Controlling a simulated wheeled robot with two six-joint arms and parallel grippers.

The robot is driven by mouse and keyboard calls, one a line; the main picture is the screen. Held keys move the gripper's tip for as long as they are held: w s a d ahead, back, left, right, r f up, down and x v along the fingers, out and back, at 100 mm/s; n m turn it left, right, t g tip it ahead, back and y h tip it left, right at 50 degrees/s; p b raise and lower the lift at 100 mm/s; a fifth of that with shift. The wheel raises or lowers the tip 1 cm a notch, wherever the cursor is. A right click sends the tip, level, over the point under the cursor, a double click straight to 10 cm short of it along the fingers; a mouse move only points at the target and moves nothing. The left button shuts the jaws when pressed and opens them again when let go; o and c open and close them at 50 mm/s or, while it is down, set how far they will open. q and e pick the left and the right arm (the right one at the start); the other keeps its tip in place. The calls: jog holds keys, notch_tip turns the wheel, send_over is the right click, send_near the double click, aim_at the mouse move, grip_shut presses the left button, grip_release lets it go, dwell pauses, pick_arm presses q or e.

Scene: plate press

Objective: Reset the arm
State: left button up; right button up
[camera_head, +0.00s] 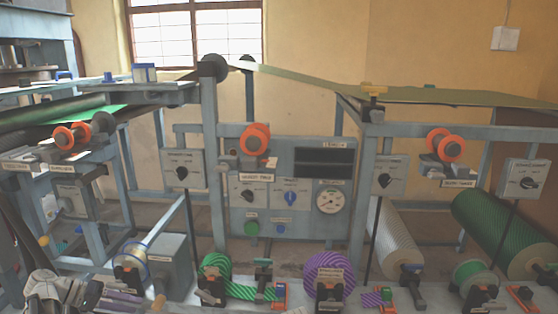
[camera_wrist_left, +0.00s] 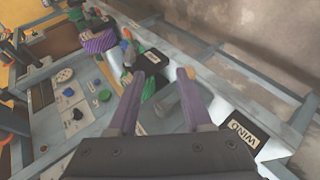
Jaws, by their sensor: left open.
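My left gripper (camera_head: 122,301) is low at the left corner of the head view, in front of the machine's lower rail. Its purple-grey fingers also show in the left wrist view (camera_wrist_left: 168,72), apart with nothing held between them. Beyond the fingertips in that view are the lower rail with green and purple rolls (camera_wrist_left: 100,42). My right arm and gripper are not in view.
The press frame carries a control panel (camera_head: 290,192) with knobs and a gauge. A green striped roll (camera_head: 215,266) and a purple roll (camera_head: 328,270) sit on the lower rail. A grey box (camera_head: 170,262) stands near my left gripper. A "WIND" label (camera_wrist_left: 243,133) is close by.

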pick_arm(q)
jog(key=s+d+f+m+g+y+p, duration=0.1)
jog(key=s+d+g+y+p, duration=0.1)
jog(key=d, duration=0.9)
jog(key=s+d+f+m+g+y+p, duration=0.1)
jog(key=d+g+y+p, duration=0.15)
jog(key=d, duration=0.75)
jog(key=s+d+r+m+y+p, duration=0.1)
jog(key=s+d+m+y+p, duration=0.25)
jog(key=s+d+y, duration=0.75)
jog(key=d+r+h+p, duration=0.2)
jog(key=r+p, duration=1.7)
jog(key=d+r+h+p, duration=0.1)
jog(key=d+r+p, duration=0.1)
jog(key=r+p, duration=1.7)
jog(key=shift+s+h, duration=0.3)
jog(key=shift+h, duration=0.05)
jog(key=shift+a+f, duration=0.1)
